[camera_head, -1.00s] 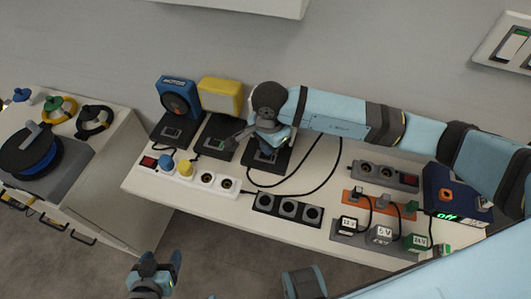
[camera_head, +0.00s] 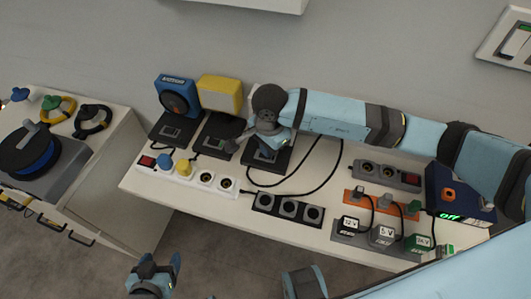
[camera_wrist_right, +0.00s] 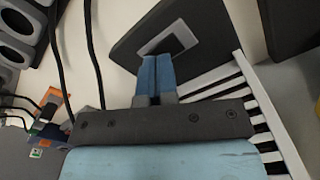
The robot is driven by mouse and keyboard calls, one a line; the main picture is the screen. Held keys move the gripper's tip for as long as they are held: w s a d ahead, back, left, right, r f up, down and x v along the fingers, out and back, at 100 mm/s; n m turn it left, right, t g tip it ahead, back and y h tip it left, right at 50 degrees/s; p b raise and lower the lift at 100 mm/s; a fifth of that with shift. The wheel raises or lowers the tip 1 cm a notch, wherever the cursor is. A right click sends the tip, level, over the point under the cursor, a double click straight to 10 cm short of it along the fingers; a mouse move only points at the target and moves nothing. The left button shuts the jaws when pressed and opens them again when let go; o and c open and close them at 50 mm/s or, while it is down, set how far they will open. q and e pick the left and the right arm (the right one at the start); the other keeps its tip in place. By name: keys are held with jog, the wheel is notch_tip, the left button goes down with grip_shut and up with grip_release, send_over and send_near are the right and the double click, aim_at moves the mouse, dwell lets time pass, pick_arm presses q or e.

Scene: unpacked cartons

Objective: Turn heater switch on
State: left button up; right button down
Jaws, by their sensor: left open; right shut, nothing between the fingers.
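The heater is mostly hidden behind my right arm in the head view. Its dark base (camera_head: 279,165) shows below the gripper. In the right wrist view a white slatted panel (camera_wrist_right: 262,105), which looks like the heater's front, stands beside the dark base (camera_wrist_right: 135,38). My left gripper (camera_head: 155,264) is open and empty in front of the table.
A blue device (camera_head: 176,95) and a yellow device (camera_head: 220,93) stand on dark bases to the left. A white power strip (camera_head: 205,180), a black socket strip (camera_head: 288,208) and adapters (camera_head: 382,237) lie on the table. Black cables (camera_head: 322,180) run across it. Another bench (camera_head: 95,180) stands left.

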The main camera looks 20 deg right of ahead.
jog(key=shift+f+b, duration=0.5)
jog(key=shift+f, duration=0.1)
jog(key=shift+s, duration=0.1)
jog(key=shift+r+p, duration=1.55)
jog(key=shift+r, duration=2)
